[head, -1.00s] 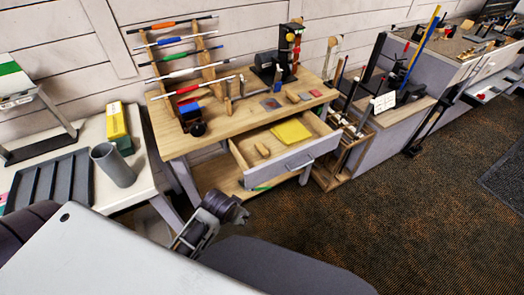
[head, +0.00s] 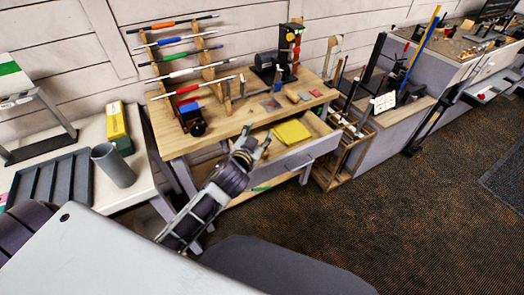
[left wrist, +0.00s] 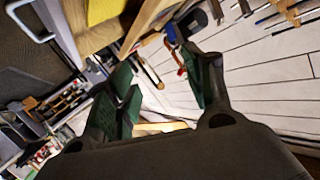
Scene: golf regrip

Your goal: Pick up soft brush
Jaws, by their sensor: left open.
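My left gripper (head: 257,144) is open and empty, fingers pointing up at the left part of the open drawer (head: 300,160). In the left wrist view its two green-padded fingers (left wrist: 158,78) stand wide apart. A yellow cloth-like sheet (head: 291,132) lies in the drawer, right of the gripper; it also shows at the top of the left wrist view (left wrist: 104,9). I cannot clearly make out the soft brush; the part of the drawer where a small tan wooden piece showed earlier is covered by my gripper. My right gripper is not in view.
The workbench (head: 222,122) above the drawer holds a rack of coloured-grip clubs (head: 205,65) and a dark machine (head: 268,68). A side table at left bears a grey tray (head: 52,180) and a grey cup (head: 112,165).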

